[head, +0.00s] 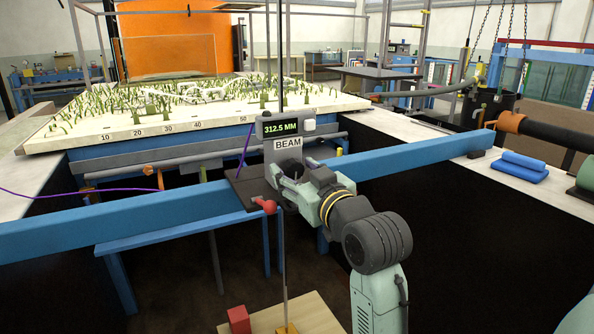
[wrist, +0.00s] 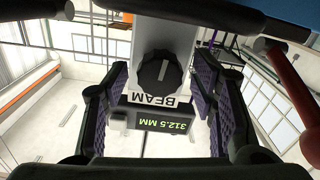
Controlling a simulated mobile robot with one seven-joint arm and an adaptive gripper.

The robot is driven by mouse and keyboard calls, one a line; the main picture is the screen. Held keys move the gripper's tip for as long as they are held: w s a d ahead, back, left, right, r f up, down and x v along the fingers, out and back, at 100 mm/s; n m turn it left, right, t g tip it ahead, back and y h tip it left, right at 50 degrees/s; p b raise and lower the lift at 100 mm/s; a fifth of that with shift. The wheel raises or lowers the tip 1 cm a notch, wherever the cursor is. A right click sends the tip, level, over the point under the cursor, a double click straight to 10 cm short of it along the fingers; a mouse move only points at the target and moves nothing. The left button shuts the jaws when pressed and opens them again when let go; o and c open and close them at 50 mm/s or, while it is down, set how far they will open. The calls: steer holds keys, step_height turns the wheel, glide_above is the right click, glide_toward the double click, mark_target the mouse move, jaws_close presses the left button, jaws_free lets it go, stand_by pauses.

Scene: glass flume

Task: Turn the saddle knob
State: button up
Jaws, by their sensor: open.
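The saddle sits on a blue beam (head: 420,148) and carries a lit display reading 312.5 MM (head: 280,128) above a BEAM label (head: 288,142). The saddle knob (wrist: 160,80) is dark and round with a white pointer line, below the middle of its pale plate in the wrist view. In the head view the knob (head: 289,167) is partly hidden by my gripper. My gripper (head: 286,182) is open in front of the saddle. In the wrist view its purple-padded fingers (wrist: 167,88) stand on either side of the knob, with a gap on each side.
A red-ended lever (head: 265,206) sticks out low on the saddle, close to my gripper; it also shows in the wrist view (wrist: 292,92). A thin vertical rod (head: 283,265) hangs below. A wooden board (head: 300,318) with a red block (head: 239,319) lies beneath.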

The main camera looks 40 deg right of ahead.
steer(key=c, duration=1.1)
steer(key=shift+c, duration=0.2)
steer(key=shift+m, duration=0.3)
steer(key=o, duration=1.1)
steer(key=shift+o, duration=0.2)
steer(key=shift+s, duration=0.1)
steer(key=v, duration=1.2)
